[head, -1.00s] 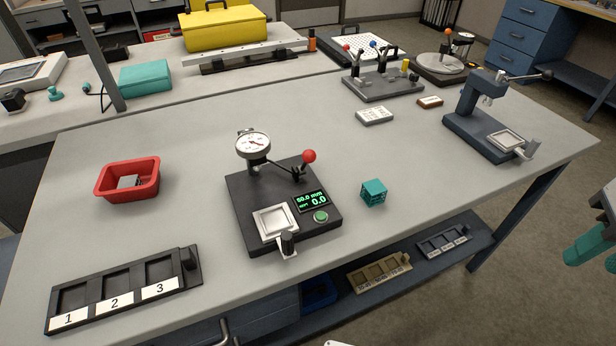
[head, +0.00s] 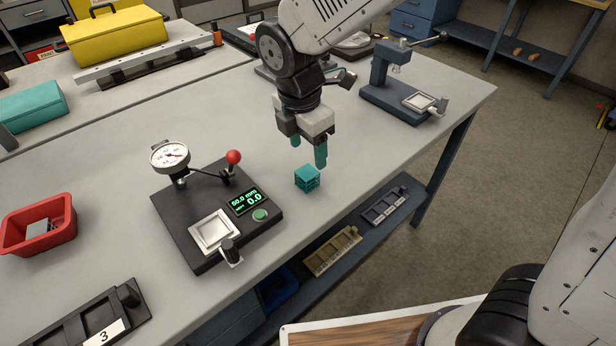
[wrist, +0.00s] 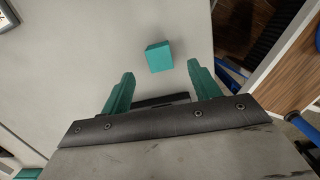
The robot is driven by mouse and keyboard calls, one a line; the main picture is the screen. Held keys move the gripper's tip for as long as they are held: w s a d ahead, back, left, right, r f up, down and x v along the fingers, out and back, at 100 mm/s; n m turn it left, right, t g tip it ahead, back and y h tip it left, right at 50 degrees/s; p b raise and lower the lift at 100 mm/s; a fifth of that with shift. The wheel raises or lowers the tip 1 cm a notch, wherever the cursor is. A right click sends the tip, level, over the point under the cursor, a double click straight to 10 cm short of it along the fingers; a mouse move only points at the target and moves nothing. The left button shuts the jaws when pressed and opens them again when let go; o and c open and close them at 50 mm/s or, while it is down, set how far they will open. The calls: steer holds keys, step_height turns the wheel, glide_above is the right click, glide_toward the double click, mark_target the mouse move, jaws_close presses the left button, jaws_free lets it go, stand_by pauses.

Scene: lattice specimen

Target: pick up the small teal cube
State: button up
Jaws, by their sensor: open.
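The small teal cube (head: 307,179) sits on the grey bench top, to the right of the black gauge station. In the wrist view the cube (wrist: 159,56) lies ahead of the fingertips, roughly midway between them. My gripper (head: 309,150) has teal fingers and is above and just behind the cube in the head view. In the wrist view my gripper (wrist: 160,76) has its two fingers wide apart with nothing between them. The cube is apart from both fingers.
The black gauge station (head: 217,213) with a dial and red-knobbed lever stands left of the cube. A blue press (head: 399,88) stands at the back right. A red bin (head: 38,226) and a numbered black tray (head: 85,322) are at left. The bench's front edge is close to the cube.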

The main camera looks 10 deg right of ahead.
mark_target(307, 172)
steer(key=f, duration=0.8)
steer(key=shift+w+f, duration=0.15)
steer(key=shift+w, duration=0.05)
steer(key=c, duration=1.1)
